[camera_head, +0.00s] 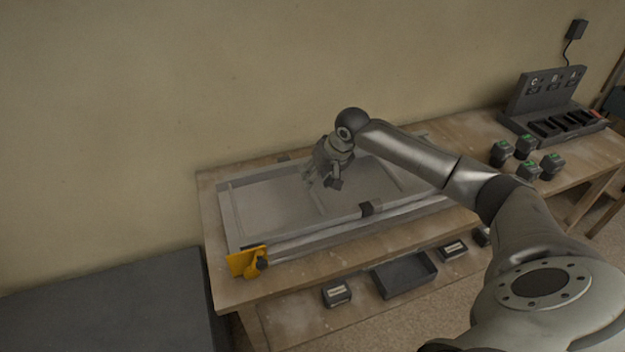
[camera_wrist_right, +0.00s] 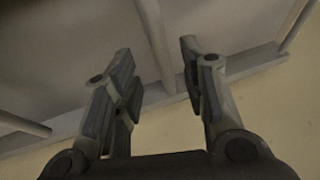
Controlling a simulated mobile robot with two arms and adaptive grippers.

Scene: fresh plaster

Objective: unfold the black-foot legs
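A shallow grey frame (camera_head: 235,215), which looks like a folding table lying underside up, rests on the wooden workbench. Thin grey bars lie inside it, seemingly folded legs; one bar (camera_head: 388,176) crosses its right part. A black piece (camera_head: 371,208) sits on the front rail; I cannot tell whether it is a foot or a clip. My right gripper (camera_head: 322,183) is over the middle of the frame, fingers pointing down. In the wrist view my right gripper (camera_wrist_right: 157,62) is open, with a grey bar (camera_wrist_right: 154,40) showing beyond the gap. Contact is not visible. My left gripper is not in view.
A yellow bracket with a black knob (camera_head: 247,262) is at the frame's front left corner. Several dark green-topped blocks (camera_head: 525,145) and a dark charger-like station (camera_head: 548,112) stand at the right. A black tray (camera_head: 404,276) lies on the lower shelf. The wall is close behind.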

